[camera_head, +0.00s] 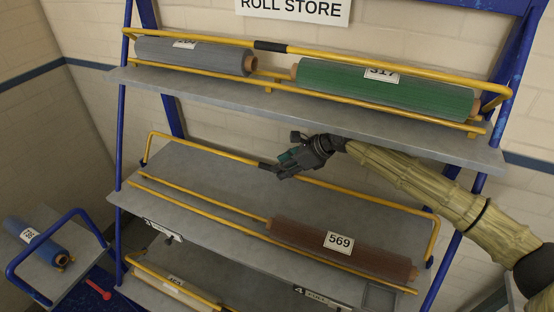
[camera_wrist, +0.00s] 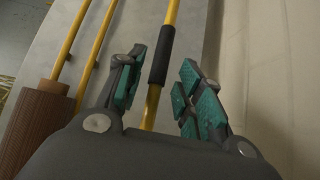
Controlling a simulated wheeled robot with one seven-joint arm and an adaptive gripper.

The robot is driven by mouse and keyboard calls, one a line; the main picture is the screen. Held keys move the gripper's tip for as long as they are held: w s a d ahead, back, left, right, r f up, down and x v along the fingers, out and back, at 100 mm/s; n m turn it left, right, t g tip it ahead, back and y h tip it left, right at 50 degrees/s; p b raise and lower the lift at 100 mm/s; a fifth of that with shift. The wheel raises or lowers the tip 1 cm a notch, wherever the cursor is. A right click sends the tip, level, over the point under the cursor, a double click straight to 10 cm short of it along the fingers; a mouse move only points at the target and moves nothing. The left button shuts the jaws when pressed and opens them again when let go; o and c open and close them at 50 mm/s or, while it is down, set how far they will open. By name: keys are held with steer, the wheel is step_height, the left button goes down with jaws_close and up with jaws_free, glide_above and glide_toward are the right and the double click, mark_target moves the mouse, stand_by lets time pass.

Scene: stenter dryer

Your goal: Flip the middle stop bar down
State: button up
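The middle stop bar (camera_head: 340,188) is a yellow bar with bent ends, running along the back side of the middle shelf (camera_head: 215,172), behind its roll rails. Its black grip sleeve (camera_head: 268,167) is partly covered by my gripper in the head view. My gripper (camera_head: 284,165) is at the bar near this sleeve. In the wrist view, my gripper (camera_wrist: 162,88) is open, with its green-padded fingers on either side of the bar (camera_wrist: 151,107). The black sleeve (camera_wrist: 161,55) lies just beyond or level with the fingertips. Finger contact with the bar cannot be told.
A brown roll (camera_head: 300,233) labelled 569 lies on the middle rails at right; the left part is empty. The upper shelf (camera_head: 440,146) holds a grey roll (camera_head: 195,56) and a green roll (camera_head: 385,88), close above my arm. A blue roll (camera_head: 40,243) sits on a cart at left.

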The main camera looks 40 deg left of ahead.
steer(key=shift+s+a+p, duration=0.2)
steer(key=shift+a+p, duration=0.1)
steer(key=shift+a, duration=0.25)
steer(key=shift+s+a+p, duration=0.15)
steer(key=shift+a+p, duration=0.1)
steer(key=shift+a, duration=0.25)
steer(key=shift+a+f+p, duration=0.2)
steer(key=shift+f+p, duration=0.2)
jaws_close()
